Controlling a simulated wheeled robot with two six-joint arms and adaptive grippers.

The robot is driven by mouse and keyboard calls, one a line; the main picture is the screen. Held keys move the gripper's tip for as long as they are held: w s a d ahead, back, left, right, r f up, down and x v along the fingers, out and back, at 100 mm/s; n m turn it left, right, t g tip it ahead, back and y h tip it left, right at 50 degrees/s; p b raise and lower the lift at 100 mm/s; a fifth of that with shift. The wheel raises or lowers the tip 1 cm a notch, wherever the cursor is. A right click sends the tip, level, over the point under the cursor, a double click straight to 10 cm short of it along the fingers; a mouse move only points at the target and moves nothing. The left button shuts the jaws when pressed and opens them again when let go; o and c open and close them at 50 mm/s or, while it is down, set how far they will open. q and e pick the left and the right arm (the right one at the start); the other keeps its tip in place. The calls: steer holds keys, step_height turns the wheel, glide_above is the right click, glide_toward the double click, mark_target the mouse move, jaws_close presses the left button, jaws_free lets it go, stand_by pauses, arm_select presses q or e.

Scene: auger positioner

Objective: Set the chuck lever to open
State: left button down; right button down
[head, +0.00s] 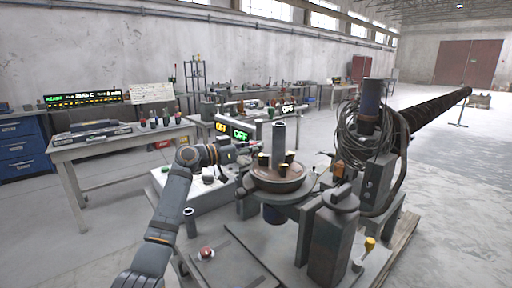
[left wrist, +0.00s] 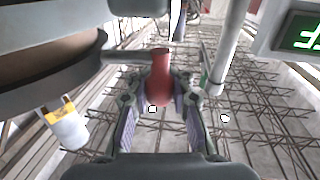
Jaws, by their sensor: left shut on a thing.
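The positioner's round brown chuck (head: 278,179) stands in the middle of the head view, with a grey upright post at its centre and several dark, yellow-topped jaws. My left gripper (head: 252,149) is at the chuck's back left side. In the left wrist view, my left gripper (left wrist: 159,103) is shut on a red lever handle (left wrist: 159,72), whose rod runs sideways near the chuck's rim (left wrist: 60,85). The fingers hide part of the handle. The lever is too small in the head view to tell its setting. My right gripper is not in view.
A green-lit display (head: 240,133) and a yellow-lit one (head: 221,128) stand behind my left gripper. A grey post (left wrist: 230,45) is close to its right in the left wrist view. A cable coil (head: 366,140) and long auger (head: 438,109) are at right.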

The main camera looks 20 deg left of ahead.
arm_select(q)
steer(key=c, duration=1.1)
jaws_free()
steer(key=shift+c, duration=0.2)
steer(key=v, duration=1.2)
